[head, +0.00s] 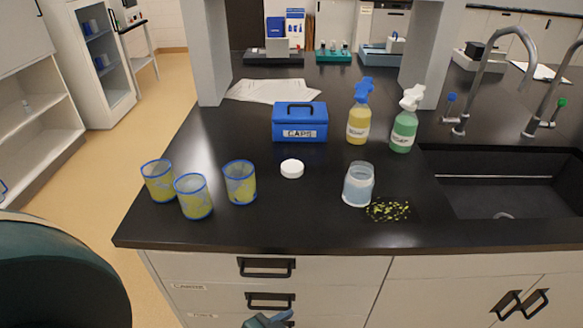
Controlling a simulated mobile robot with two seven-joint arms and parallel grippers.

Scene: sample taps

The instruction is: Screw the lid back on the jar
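A clear jar (358,187) with pale blue contents stands upright on the black counter, right of the middle and near the front. No lid sits on it. A round white lid (292,168) lies flat on the counter to the left of the jar, apart from it. A small blue-grey piece (268,320) shows at the bottom edge, in front of the drawers and well below the lid; it looks like the tip of my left gripper, mostly cut off. Whether it is open or shut cannot be told. My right gripper is not in view.
Three blue-rimmed cups (195,197) stand left of the lid. A blue CAPS box (300,122) is behind it. A yellow bottle (359,118) and a green bottle (404,125) stand behind the jar. Yellow-green bits (388,211) lie beside the jar; a sink (500,190) is at right.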

